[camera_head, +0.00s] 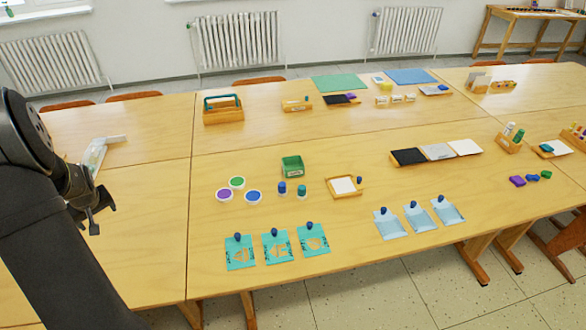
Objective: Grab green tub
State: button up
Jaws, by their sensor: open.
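A round white tub with a green top, the green tub (237,182), stands on the wooden table left of centre. A purple-topped tub (224,195) is just in front of it to the left, and a blue-topped tub (253,197) is in front to the right. My gripper (101,212) is at the left, raised over the table, open and apart from the tubs. Nothing shows between its fingers. The green tub is well to its right.
Right of the tubs are a green box (292,166), a blue jar (282,188) and a green jar (302,191). Teal cards (240,259) lie at the front edge. A clear item (95,153) lies behind my gripper. Table between my gripper and the tubs is bare.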

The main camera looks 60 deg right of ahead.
jog(key=o, duration=0.3)
jog(key=shift+o, duration=0.2)
jog(key=s+d+r+m+h, duration=0.15)
jog(key=s+d, duration=0.25)
jog(key=d, duration=1.1)
jog(key=s+d+r+m, duration=0.15)
jog(key=s+d, duration=0.25)
jog(key=d, duration=1)
jog(key=s+d+r+m+g, duration=0.2)
jog(key=s+d+m, duration=0.2)
jog(key=s+d, duration=2.2)
send_near(293, 163)
jog(key=a, duration=0.1)
jog(key=a+f+h, duration=0.1)
jog(key=shift+s+a+f, duration=0.15)
jog(key=shift+s+a, duration=0.05)
jog(key=shift+a, duration=0.15)
jog(key=shift+x, duration=2.65)
